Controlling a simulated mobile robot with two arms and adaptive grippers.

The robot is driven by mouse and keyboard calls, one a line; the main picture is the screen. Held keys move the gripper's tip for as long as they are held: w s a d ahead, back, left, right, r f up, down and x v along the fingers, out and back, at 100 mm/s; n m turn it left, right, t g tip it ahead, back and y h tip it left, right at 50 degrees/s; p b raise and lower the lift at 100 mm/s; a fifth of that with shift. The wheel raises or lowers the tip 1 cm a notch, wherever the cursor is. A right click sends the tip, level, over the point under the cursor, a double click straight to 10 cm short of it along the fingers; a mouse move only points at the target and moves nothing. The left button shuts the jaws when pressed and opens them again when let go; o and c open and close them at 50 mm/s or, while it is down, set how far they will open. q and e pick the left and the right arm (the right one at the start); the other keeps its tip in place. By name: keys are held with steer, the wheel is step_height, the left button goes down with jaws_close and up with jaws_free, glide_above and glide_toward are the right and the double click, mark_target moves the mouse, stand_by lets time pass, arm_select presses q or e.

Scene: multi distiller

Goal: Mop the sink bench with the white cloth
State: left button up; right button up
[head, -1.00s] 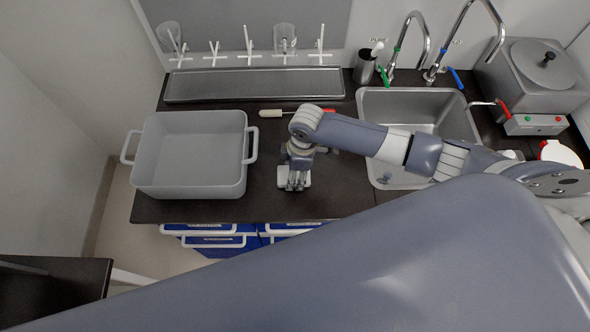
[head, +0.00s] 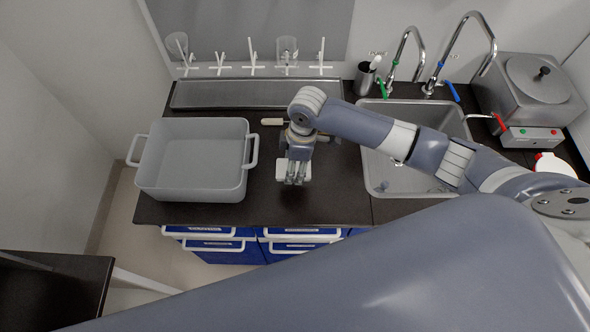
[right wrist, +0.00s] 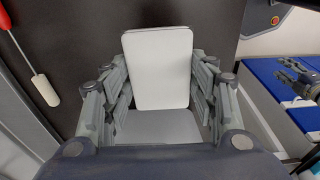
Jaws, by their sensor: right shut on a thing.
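The white cloth (right wrist: 158,68) is a flat pad with rounded corners, gripped between the fingers of my right gripper (right wrist: 160,90). In the head view, the right gripper (head: 295,172) points down at the dark sink bench (head: 330,195), between the grey basin and the sink. The white cloth (head: 281,171) shows around its fingertips, at or just above the surface; contact cannot be told. Dark gripper fingers, likely my left gripper (right wrist: 297,78), show at the right edge of the right wrist view, beside blue drawers; their opening is unclear.
A grey two-handled basin (head: 196,190) stands on the left of the bench, the metal sink (head: 385,188) on the right. A drying rack's tray (head: 255,96) runs along the back. The bench front is clear.

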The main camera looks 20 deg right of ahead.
steer(key=shift+r, duration=0.1)
steer(key=shift+w+r, duration=0.1)
steer(key=shift+r, duration=3.9)
